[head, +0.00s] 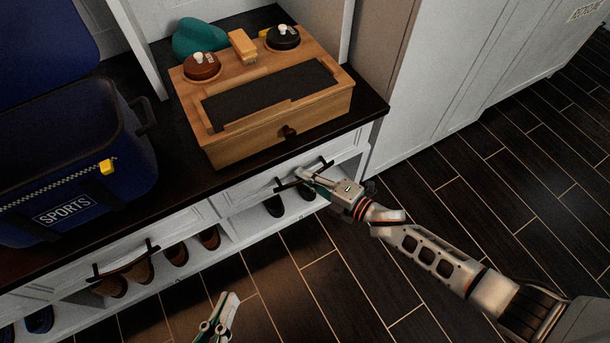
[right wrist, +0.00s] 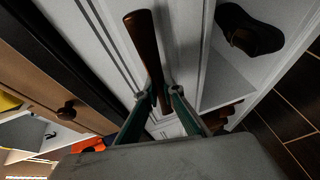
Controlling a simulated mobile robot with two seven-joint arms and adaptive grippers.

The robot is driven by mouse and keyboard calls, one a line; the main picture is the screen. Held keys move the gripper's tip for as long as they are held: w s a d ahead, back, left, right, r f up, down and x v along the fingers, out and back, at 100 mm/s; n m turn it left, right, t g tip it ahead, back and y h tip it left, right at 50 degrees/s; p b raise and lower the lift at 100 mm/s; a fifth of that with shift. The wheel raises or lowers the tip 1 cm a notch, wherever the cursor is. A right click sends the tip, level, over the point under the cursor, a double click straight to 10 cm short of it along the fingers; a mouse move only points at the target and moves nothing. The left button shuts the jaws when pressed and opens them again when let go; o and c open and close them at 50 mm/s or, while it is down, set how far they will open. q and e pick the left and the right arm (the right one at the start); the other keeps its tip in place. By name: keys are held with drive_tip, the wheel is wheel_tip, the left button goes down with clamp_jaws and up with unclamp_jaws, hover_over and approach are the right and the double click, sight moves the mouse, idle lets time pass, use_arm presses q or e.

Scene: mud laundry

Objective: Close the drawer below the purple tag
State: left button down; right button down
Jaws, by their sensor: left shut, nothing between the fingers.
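A white drawer front (head: 232,198) with a dark bar handle (head: 283,187) is under the dark bench top, at the right end of the unit. A second drawer front (head: 60,272) with a dark handle (head: 100,277) is further left. No purple tag shows in either view. My right gripper (head: 300,174) is at the right drawer's handle. In the right wrist view its fingers (right wrist: 160,92) lie on either side of the brown handle (right wrist: 142,35); whether they grip it is unclear. My left gripper (head: 226,300) is shut and empty, low over the floor.
A wooden box (head: 270,128) with two round jars and a brush stands on the bench top (head: 370,112). A blue sports bag (head: 115,190) with a yellow tag (head: 107,167) stands at left. Shoes (head: 210,238) sit in the cubbies below. The dark floor (head: 500,170) at right is clear.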

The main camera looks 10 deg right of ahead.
drive_tip(key=c, duration=2.2)
unclamp_jaws()
drive_tip(key=shift+w+r, duration=0.1)
drive_tip(key=shift+w, duration=0.15)
drive_tip(key=shift+o, duration=0.2)
drive_tip(key=shift+s, duration=0.15)
drive_tip(key=v, duration=1.2)
drive_tip(key=shift+r, duration=0.1)
